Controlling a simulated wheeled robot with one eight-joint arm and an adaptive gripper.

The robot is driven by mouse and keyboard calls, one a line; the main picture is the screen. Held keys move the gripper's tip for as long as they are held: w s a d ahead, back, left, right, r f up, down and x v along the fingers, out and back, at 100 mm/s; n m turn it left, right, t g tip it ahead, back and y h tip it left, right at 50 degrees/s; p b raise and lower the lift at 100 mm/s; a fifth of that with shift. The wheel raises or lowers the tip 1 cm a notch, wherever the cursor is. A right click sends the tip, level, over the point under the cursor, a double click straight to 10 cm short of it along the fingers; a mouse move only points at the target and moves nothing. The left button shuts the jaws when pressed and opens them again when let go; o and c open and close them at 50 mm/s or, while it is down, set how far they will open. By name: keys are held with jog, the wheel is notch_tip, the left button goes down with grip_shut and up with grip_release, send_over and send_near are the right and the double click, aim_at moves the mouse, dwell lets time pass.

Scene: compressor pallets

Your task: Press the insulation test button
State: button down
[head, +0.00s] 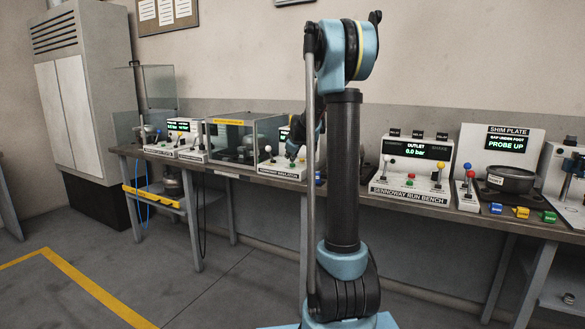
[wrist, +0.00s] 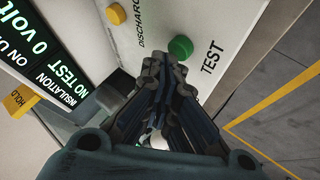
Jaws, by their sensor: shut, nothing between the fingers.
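The green button (wrist: 180,47) sits on a pale panel (wrist: 211,20) beside the printed word TEST in the wrist view. A yellow button (wrist: 116,13) is farther left, by the word DISCHARGE. My gripper (wrist: 163,62) is shut and empty, with its fingertips just below the green button in the picture. I cannot tell whether they touch the panel. In the head view my gripper (head: 293,154) is at the small white station (head: 283,172), partly hidden behind my arm.
A yellow HOLD tag (wrist: 18,101) is at the left of the wrist view. In the head view, a clear-walled case (head: 231,141) stands left of the station and the run bench (head: 411,190) stands right. The floor (head: 190,280) in front of the bench is clear.

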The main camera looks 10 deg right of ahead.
jog(key=shift+f, duration=0.5)
dwell(0.8)
dwell(0.4)
jog(key=shift+r, duration=0.9)
jog(key=shift+r, duration=2.55)
